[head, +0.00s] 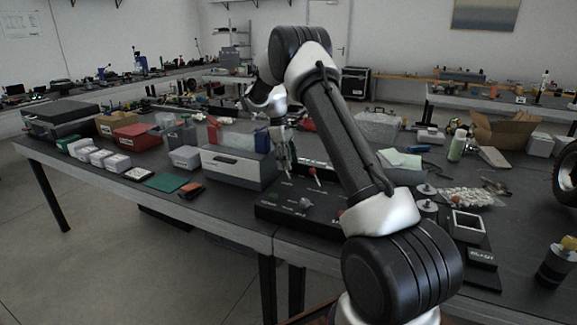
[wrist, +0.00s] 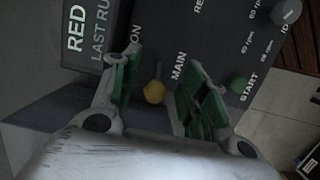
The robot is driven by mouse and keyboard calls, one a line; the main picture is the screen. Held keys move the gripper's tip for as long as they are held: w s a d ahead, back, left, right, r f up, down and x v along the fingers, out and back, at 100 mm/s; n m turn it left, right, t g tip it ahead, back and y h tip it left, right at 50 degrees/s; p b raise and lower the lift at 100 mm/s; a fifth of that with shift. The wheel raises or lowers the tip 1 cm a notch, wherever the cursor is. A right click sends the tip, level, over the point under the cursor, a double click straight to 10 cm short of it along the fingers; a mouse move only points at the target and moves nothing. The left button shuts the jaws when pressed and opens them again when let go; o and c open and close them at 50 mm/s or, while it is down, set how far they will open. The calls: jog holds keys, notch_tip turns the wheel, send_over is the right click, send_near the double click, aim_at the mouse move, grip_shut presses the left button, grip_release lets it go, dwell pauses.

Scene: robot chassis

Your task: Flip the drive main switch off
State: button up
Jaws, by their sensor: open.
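The dark control panel (head: 268,212) lies on the workbench, in front of a grey box. In the wrist view, a yellow-tipped switch (wrist: 155,92) stands on the panel (wrist: 215,45) beside the printed words "MAIN" and "ON". My gripper (wrist: 165,72) is open, with its green-padded fingers on either side of the yellow tip in this view. I cannot tell how close the fingers are in depth, and no contact shows. In the head view my gripper (head: 286,160) points down over the panel's back left part. The switch is not clearly seen there.
A green START button (wrist: 239,84) and a grey knob (wrist: 286,11) are in the wrist view. The grey box (head: 236,168) stands close behind and left of the panel.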

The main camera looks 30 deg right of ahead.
jog(key=v, duration=1)
